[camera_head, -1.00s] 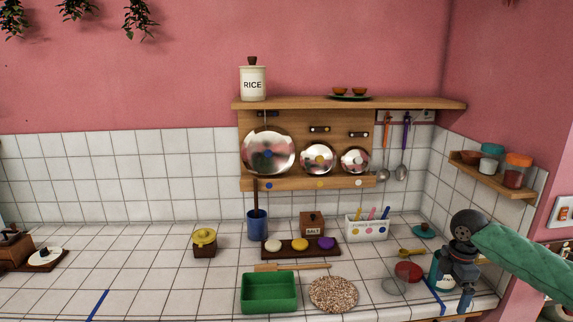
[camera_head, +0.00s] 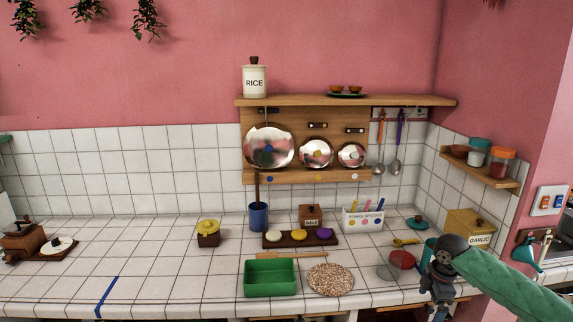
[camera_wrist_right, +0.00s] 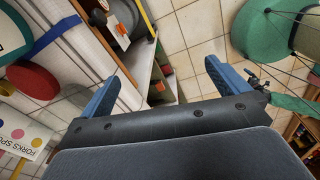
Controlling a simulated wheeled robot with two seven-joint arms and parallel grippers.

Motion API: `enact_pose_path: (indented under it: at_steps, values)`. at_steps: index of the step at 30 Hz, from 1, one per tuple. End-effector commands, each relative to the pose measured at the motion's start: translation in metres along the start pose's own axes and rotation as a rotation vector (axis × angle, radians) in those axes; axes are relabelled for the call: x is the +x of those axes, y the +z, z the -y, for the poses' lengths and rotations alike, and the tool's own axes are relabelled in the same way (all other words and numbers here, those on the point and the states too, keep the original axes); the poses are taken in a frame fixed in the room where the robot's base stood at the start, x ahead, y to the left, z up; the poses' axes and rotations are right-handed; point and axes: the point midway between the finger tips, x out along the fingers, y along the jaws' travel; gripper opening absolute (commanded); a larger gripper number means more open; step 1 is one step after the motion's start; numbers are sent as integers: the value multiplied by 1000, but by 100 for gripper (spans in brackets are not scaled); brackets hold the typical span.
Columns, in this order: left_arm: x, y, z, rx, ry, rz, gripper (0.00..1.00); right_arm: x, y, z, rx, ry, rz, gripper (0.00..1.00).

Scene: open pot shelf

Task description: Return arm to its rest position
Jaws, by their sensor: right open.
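My right arm, in a green sleeve (camera_head: 515,285), comes in from the right in the head view. Its gripper (camera_head: 438,305) hangs at the counter's front right edge, fingers pointing down. In the right wrist view the blue fingers (camera_wrist_right: 165,85) stand wide apart with nothing between them. Beyond them show the counter edge and the tiled floor (camera_wrist_right: 205,30). My left gripper is in neither view.
Close to the gripper are a red lid (camera_head: 402,260), a teal container (camera_head: 428,252) and a GARLIC box (camera_head: 478,238). The green tray (camera_head: 270,278) and speckled round mat (camera_head: 330,279) lie farther left. The left-middle counter (camera_head: 150,255) is mostly clear.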

Motion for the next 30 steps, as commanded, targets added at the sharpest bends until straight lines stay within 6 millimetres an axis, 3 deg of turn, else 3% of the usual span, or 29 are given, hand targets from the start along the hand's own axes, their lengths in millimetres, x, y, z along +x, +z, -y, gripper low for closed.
enact_pose_path:
  at_steps: [8, 16, 23, 30]
  values:
    - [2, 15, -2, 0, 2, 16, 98, 98, -35, 5, 154, 40, -65, 100]
    - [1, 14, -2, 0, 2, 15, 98, 217, -68, 36, 375, 79, -129, 100]
    - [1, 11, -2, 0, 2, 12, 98, 317, -89, 89, 575, 93, -163, 100]
    - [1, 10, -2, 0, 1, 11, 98, 416, -103, 170, 786, 95, -170, 100]
